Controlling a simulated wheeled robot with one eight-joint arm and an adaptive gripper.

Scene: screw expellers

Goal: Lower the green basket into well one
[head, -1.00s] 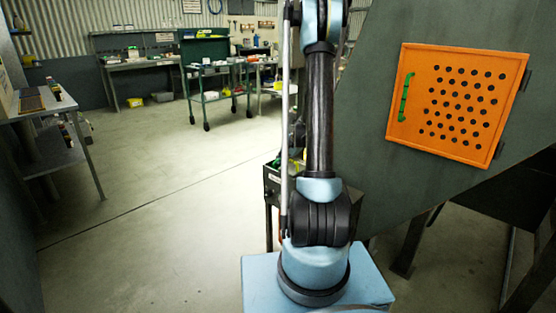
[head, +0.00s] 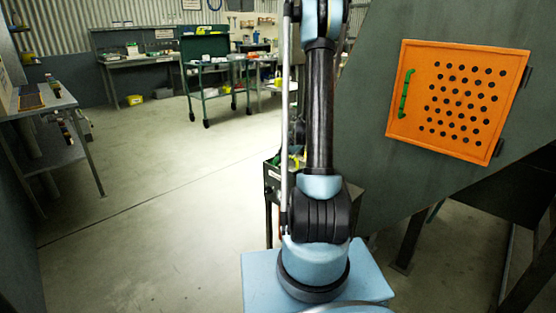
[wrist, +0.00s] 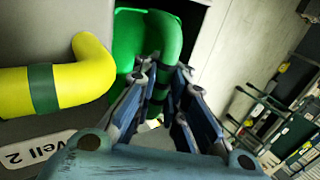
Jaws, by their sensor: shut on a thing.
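In the wrist view, my gripper (wrist: 163,82) is shut on a thick green bent bar (wrist: 166,40), which looks like the green basket's handle. A wider green part (wrist: 127,42) shows just behind and left of it. The rest of the basket is hidden or out of frame. A label reading "Well 2" (wrist: 35,150) is at the lower left. Well one cannot be made out. In the head view my arm rises out of the top of the picture, so the gripper and basket do not show there.
A yellow bent tube with a green band (wrist: 60,82) is close left of my gripper in the wrist view. In the head view, an orange perforated door (head: 458,100) is on the dark sloping machine wall at right. Open floor (head: 170,200) lies to the left.

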